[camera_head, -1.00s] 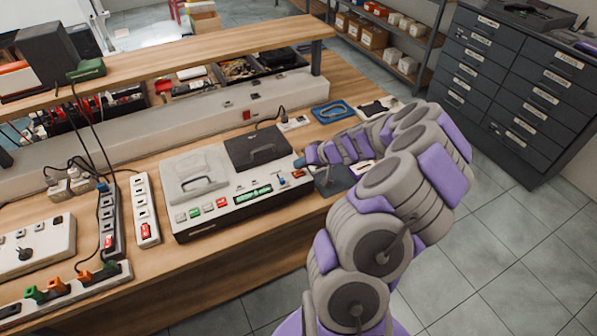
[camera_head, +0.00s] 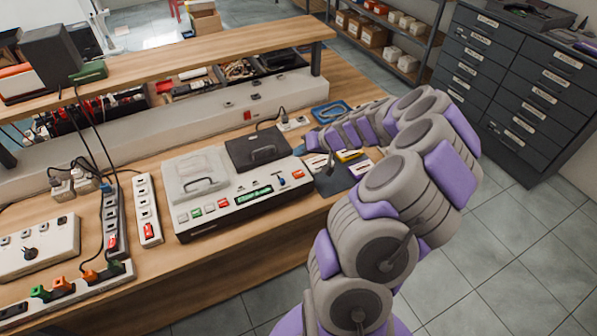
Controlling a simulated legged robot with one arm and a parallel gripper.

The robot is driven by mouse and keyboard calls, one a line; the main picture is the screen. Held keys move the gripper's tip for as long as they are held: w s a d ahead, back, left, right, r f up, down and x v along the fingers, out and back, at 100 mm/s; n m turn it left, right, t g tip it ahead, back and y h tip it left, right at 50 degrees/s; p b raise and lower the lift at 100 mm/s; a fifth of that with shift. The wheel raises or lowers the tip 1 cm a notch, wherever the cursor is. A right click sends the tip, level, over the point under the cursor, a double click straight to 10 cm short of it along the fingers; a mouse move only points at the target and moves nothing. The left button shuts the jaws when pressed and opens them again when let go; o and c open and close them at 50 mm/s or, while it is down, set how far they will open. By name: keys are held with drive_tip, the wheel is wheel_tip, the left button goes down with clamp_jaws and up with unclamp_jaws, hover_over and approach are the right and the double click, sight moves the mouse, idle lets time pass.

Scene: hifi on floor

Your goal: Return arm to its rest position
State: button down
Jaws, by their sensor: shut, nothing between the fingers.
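My grey and purple arm rises from the lower right and bends left over the right end of the workbench (camera_head: 205,268). My gripper (camera_head: 307,141) is at the arm's far end, small in view, shut and empty. It is close to the right rear corner of the grey-white console (camera_head: 243,199), beside its raised-looking dark lid (camera_head: 258,148). I cannot tell its exact height above the bench. The console has a light lid (camera_head: 196,174), a lit green display, coloured buttons and a blue knob on its front panel.
A dark pad (camera_head: 334,180) with small cards and a yellow item lies right of the console. Power strips (camera_head: 147,208) and cables fill the bench's left. A raised wooden shelf (camera_head: 180,62) runs behind. A dark drawer cabinet (camera_head: 515,85) stands right; the floor between is clear.

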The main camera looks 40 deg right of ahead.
idle(0.5)
drive_tip(key=s+a+r+n+g+y, duration=0.15)
drive_tip(key=a+r, duration=0.25)
drive_tip(key=a, duration=0.5)
drive_tip(key=s+a+r+n+g, duration=0.2)
drive_tip(key=s+a+r, duration=0.15)
drive_tip(key=a, duration=0.55)
drive_tip(key=s+a+r+n+g+y, duration=0.15)
drive_tip(key=a+r, duration=0.25)
drive_tip(key=a, duration=0.5)
drive_tip(key=s+a+r+n+g+h, duration=0.1)
drive_tip(key=s+a+g+h, duration=0.15)
drive_tip(key=s+a, duration=0.5)
drive_tip(key=s+d+g+h, duration=0.1)
drive_tip(key=s+h, duration=0.1)
drive_tip(key=s, duration=0.7)
drive_tip(key=s+d+m+g+h, duration=0.1)
drive_tip(key=s+d+g+h, duration=0.1)
drive_tip(key=s, duration=0.7)
drive_tip(key=shift+s+r, duration=0.15)
drive_tip(key=shift+s, duration=0.15)
drive_tip(key=shift+d, duration=0.1)
